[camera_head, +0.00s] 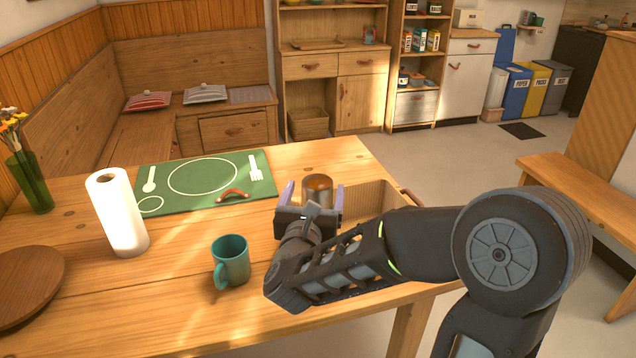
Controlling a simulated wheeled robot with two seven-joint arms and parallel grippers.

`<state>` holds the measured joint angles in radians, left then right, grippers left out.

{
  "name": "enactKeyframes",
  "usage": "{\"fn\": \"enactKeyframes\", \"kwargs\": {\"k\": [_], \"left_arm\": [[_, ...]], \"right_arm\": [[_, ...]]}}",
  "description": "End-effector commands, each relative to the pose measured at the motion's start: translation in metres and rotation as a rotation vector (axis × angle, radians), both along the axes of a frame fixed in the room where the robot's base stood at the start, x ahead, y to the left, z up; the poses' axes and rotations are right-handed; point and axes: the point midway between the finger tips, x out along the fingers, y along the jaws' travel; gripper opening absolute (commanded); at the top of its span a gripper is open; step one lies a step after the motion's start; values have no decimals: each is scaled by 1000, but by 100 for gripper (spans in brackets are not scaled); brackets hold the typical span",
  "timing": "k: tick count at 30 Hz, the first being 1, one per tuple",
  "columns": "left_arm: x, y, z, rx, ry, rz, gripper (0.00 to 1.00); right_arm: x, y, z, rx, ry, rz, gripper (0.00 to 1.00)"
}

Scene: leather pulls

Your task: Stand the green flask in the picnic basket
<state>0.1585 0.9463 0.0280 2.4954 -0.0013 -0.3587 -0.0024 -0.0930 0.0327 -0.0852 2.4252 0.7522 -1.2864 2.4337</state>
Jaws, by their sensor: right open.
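The wicker picnic basket (372,198) is at the table's right edge, partly hidden by my right arm. A round thing with a shiny brown top and a metallic side (318,188) stands at the basket's left end. No green shows on it, so I cannot tell if it is the flask; its lower part is hidden. My right gripper (313,196) is open, its two fingers apart on either side of this thing in the picture. I cannot tell whether they touch it. My left gripper is not in view.
A teal mug (231,261) stands near my right gripper. A paper roll (118,213), a green vase with flowers (30,182) and a round board (27,285) are at left. A green mat (180,198) with a brown leather pull (232,194) lies behind.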

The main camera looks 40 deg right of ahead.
Motion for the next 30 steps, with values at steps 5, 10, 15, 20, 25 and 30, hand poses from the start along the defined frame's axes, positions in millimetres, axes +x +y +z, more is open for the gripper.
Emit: {"fn": "enactKeyframes", "kwargs": {"k": [5,10,15,20,25,30], "left_arm": [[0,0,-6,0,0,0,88],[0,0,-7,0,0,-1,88],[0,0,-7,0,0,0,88],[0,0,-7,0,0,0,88],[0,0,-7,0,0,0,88],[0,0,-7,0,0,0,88]], "right_arm": [[-23,22,0,-1,-2,3,83],[-32,30,0,-1,-1,-1,83],[-33,31,0,-1,1,-1,83],[-33,31,1,-1,1,-1,83],[-33,31,0,-1,1,-1,83],[-33,31,0,-1,1,-1,83]]}}
